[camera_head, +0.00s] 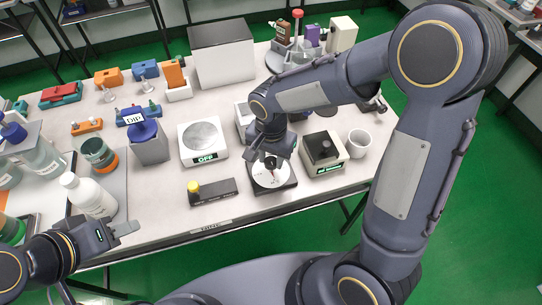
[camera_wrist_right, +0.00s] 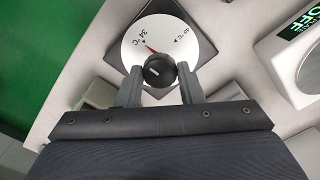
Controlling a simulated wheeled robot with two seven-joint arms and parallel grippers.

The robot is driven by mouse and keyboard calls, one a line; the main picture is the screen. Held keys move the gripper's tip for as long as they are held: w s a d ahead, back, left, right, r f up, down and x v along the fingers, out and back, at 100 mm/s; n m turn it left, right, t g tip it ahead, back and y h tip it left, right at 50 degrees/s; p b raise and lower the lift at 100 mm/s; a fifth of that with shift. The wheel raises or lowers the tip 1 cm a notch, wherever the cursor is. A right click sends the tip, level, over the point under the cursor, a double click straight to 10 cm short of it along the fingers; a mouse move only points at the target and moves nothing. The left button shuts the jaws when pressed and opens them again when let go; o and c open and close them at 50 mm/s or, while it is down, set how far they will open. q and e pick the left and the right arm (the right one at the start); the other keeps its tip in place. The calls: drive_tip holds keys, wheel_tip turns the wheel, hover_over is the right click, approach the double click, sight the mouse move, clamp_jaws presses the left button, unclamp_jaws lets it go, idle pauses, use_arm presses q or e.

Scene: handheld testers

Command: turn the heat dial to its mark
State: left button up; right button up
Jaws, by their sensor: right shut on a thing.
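The heat dial (camera_head: 262,181) is a white round face on a dark square base near the front edge of the table. In the right wrist view its face (camera_wrist_right: 190,38) carries a red pointer, a "34 °C" label with a small triangle, and another temperature label with a triangle. The red pointer lies close to the 34 °C triangle. My right gripper (camera_wrist_right: 159,78) is shut on the black knob (camera_wrist_right: 158,70), a finger on either side; it also shows in the head view (camera_head: 271,163). My left gripper (camera_head: 124,227) is away at the lower left; its finger gap is unclear.
A scale marked OFF (camera_head: 203,142) stands left of the dial. A dark bar with a yellow knob (camera_head: 212,191) lies at the front. A box with a black top (camera_head: 322,152) and a white cup (camera_head: 358,143) stand right. A white bottle (camera_head: 88,196) is near my left gripper.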

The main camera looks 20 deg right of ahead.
drive_tip(key=n, duration=0.4)
drive_tip(key=shift+n, duration=0.4)
drive_tip(key=n, duration=0.4)
drive_tip(key=shift+n, duration=0.3)
drive_tip(key=n, duration=0.4)
drive_tip(key=shift+n, duration=0.3)
drive_tip(key=n, duration=0.4)
drive_tip(key=shift+p, duration=0.3)
drive_tip(key=n+p, duration=0.1)
drive_tip(key=n, duration=0.4)
drive_tip(key=n+p, duration=0.1)
drive_tip(key=n, duration=0.2)
drive_tip(key=shift+n, duration=0.3)
drive_tip(key=n+p, duration=0.2)
drive_tip(key=n, duration=0.2)
drive_tip(key=shift+r, duration=0.1)
drive_tip(key=shift+n+p, duration=0.85)
drive_tip(key=shift+n, duration=1.35)
